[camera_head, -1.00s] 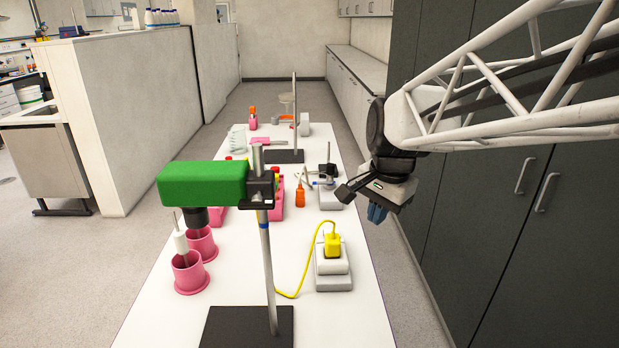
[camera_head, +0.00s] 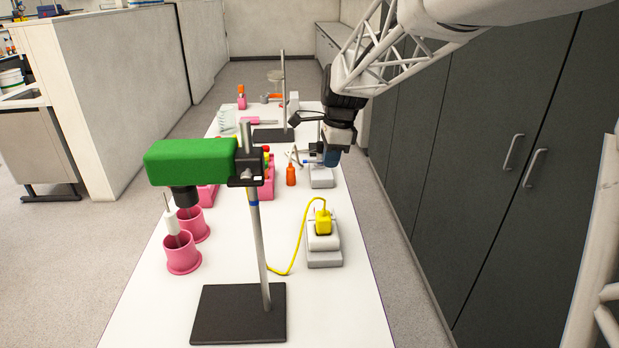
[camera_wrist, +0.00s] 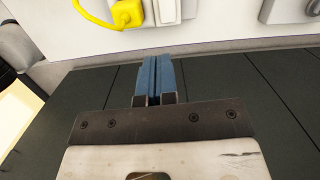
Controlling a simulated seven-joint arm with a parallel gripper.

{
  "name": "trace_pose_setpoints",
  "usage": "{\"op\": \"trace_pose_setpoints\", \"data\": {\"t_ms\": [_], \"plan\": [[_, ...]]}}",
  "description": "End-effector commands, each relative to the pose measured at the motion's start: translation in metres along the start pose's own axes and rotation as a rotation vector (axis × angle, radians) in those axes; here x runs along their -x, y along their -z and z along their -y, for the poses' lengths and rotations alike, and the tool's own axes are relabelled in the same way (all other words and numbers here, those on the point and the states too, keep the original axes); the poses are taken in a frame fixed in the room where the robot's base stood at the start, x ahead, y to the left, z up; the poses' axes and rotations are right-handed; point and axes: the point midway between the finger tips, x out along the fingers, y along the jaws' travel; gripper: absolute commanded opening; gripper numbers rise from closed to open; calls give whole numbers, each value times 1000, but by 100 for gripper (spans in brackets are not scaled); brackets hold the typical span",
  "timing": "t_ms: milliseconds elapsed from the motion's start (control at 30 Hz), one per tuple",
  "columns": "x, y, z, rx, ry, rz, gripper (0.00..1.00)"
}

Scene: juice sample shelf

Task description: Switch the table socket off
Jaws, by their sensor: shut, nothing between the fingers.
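The table socket (camera_head: 323,258) is a white block on a grey base near the table's right edge. A yellow plug (camera_head: 322,222) with a yellow cable sits at it. In the wrist view, the plug (camera_wrist: 127,13) and part of the white socket (camera_wrist: 167,10) show at the top edge, cut off by the frame. My gripper (camera_head: 331,157) shows in the head view above the socket in the picture, apart from it. In the wrist view, its blue fingers (camera_wrist: 154,78) are together and empty, below the socket in the picture. The socket's switch cannot be made out.
A stand with a green motor head (camera_head: 190,160) rises left of the socket, on a black base (camera_head: 235,322). Pink pots (camera_head: 183,256) stand below the head. An orange bottle (camera_head: 291,172) and a grey-based device (camera_head: 320,178) stand behind the socket. Dark cabinets (camera_head: 480,190) line the right.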

Motion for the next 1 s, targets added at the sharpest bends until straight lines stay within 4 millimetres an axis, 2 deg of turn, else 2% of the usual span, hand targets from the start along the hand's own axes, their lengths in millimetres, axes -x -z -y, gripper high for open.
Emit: {"op": "trace_pose_setpoints", "data": {"t_ms": [200,700,1000], "plan": [[-5,-3,12,-50,-7,5,0],[-7,-3,13,-54,-8,5,0],[-28,-3,13,-54,-9,5,0]]}}
